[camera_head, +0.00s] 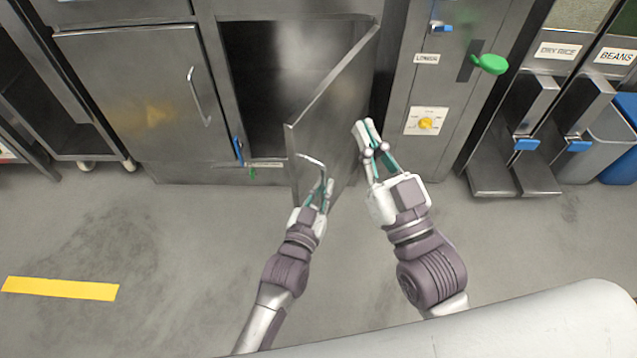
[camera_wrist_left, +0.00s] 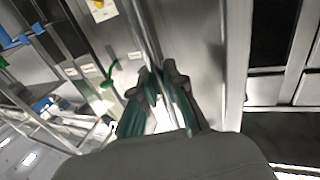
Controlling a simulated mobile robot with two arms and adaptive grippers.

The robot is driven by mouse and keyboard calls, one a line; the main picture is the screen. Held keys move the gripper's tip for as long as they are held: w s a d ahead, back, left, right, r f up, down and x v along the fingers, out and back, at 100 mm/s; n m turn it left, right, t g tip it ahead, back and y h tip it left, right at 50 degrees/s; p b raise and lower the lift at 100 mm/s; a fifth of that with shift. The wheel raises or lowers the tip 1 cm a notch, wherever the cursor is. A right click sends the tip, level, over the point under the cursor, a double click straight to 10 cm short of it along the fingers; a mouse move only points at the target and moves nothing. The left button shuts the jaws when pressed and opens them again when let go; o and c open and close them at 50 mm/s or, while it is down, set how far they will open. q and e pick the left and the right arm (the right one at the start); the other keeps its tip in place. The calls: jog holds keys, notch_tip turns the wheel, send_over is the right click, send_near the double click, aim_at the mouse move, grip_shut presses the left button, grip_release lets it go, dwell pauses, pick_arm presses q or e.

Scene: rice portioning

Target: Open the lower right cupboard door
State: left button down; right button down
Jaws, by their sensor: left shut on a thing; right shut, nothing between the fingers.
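The lower right cupboard door (camera_head: 335,115) stands wide open, swung out from its right-hand hinge side, so the dark cupboard inside (camera_head: 268,80) shows. Its curved metal handle (camera_head: 310,158) is on the outer face near the free edge. My left gripper (camera_head: 324,184) is shut on the handle. In the left wrist view the handle bar (camera_wrist_left: 145,30) runs between the fingers of the left gripper (camera_wrist_left: 160,75). My right gripper (camera_head: 364,124) is shut and empty, just right of the door's outer face; whether it touches the door I cannot tell.
A closed cupboard door (camera_head: 145,95) with its own handle is to the left. The floor in front is clear.

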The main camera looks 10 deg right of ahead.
pick_arm(q)
jog(key=shift+d+r, duration=0.1)
jog(key=shift+d, duration=0.1)
dwell(0.3)
jog(key=c, duration=1.2)
grip_release()
jog(key=shift+s+a, duration=0.1)
jog(key=v, duration=1.1)
jog(key=shift+s, duration=0.45)
